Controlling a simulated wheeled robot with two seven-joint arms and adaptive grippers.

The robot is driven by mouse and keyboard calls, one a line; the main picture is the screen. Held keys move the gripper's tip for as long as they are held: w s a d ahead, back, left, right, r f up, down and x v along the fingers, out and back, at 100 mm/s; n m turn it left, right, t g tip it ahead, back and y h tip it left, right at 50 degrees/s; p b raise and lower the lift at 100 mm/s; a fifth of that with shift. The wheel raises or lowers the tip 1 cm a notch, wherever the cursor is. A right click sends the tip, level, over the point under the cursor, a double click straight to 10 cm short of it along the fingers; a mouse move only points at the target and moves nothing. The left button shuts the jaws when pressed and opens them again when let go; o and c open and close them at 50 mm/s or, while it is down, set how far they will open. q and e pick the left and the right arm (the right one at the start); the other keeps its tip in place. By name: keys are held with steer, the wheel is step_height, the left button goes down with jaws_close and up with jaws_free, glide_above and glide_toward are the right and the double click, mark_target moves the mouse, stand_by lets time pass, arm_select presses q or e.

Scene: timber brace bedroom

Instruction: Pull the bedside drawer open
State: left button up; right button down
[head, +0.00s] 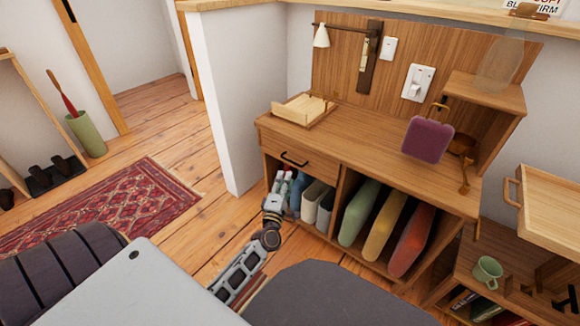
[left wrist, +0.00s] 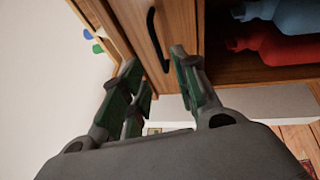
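The bedside drawer (head: 272,147) is a wooden front at the upper left of the cabinet, and it looks shut. Its black bar handle (head: 294,159) sits at the middle of the front. My left gripper (head: 284,177) is just below the handle in the head view. In the left wrist view, the drawer front (left wrist: 177,22) and the curved black handle (left wrist: 154,40) lie ahead of the left gripper (left wrist: 157,64). Its fingers are apart, with the handle in line with the gap between them. I see no clear contact with the handle. My right gripper is not in view.
Below the drawer, the cabinet's open compartments hold bottles, pale containers and coloured cushion-like items (head: 360,212). A wooden tray (head: 303,108) stands on the cabinet top (head: 365,130). A white wall (head: 228,100) stands close at the left.

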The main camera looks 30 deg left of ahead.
mark_target(290, 164)
arm_select(q)
steer(key=shift+b+x, duration=1)
steer(key=shift+x, duration=3.05)
jaws_close()
